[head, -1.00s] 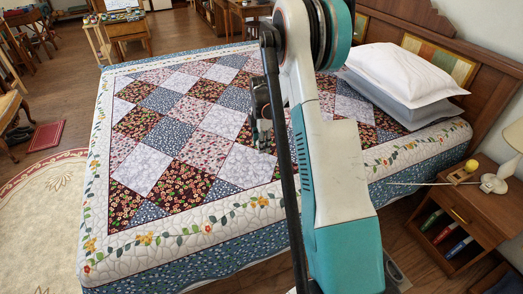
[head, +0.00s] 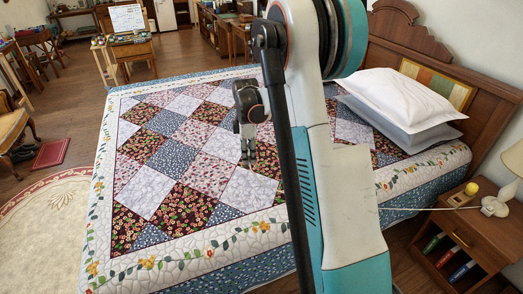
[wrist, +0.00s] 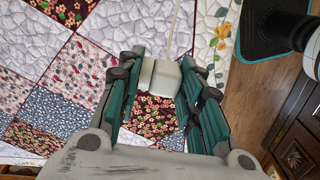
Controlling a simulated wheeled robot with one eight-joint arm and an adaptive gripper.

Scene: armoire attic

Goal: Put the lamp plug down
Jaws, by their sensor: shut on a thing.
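My gripper (head: 247,160) hangs over the patchwork quilt of the bed (head: 170,262), fingers pointing down. In the wrist view its teal fingers (wrist: 160,72) are shut on the white lamp plug (wrist: 160,78), and a thin pale cord runs from it toward the top. The plug is over the quilt; whether it touches the quilt cannot be told. In the head view the plug is too small to make out. The white lamp (head: 495,206) stands on the nightstand at the right, its pale cord (head: 430,209) stretching left behind my arm.
The wooden nightstand (head: 462,232) also carries a small yellow object (head: 472,189). Pillows (head: 415,92) lie by the headboard (head: 492,92). Most of the quilt is bare. Dark carved furniture (wrist: 297,145) and wooden floor (wrist: 250,85) show at the right of the wrist view.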

